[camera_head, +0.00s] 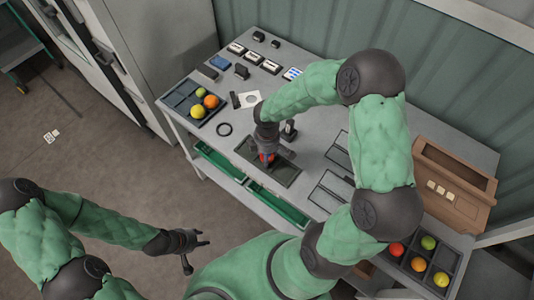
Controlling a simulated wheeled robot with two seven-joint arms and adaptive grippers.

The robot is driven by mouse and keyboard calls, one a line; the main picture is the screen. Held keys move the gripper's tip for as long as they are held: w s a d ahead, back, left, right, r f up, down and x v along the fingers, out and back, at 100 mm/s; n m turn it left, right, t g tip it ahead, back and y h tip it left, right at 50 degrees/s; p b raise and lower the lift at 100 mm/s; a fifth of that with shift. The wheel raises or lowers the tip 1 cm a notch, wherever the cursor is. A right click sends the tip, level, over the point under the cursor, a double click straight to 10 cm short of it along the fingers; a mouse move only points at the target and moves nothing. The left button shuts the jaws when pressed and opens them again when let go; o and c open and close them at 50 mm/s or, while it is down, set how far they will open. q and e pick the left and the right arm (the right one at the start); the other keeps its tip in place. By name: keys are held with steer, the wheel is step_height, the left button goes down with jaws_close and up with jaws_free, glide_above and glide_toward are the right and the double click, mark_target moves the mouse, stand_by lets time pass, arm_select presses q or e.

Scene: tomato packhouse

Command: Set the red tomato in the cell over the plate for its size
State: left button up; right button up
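A red tomato (266,157) is at the fingertips of my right gripper (267,155), which points down over a dark tray (285,174) in the middle of the table. The fingers lie close against the tomato and partly hide it. The view does not show whether the tomato touches the tray. My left gripper (196,251) is open and empty, off the front of the table with its fingers spread. Another red tomato (396,249) sits in a divided tray at the lower right.
A divided dark tray (180,98) at the left holds yellow and orange fruit. The lower-right tray (461,264) holds several fruits. Outlined plates (328,190) lie right of the middle tray. A wooden box (430,165) stands at the right. Small devices (253,57) line the back.

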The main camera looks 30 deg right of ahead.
steer(key=shift+f, duration=0.25)
steer(key=o, duration=0.9)
steer(key=c, duration=0.3)
steer(key=shift+c, duration=0.2)
steer(key=shift+r+p, duration=2.8)
steer(key=shift+r, duration=0.75)
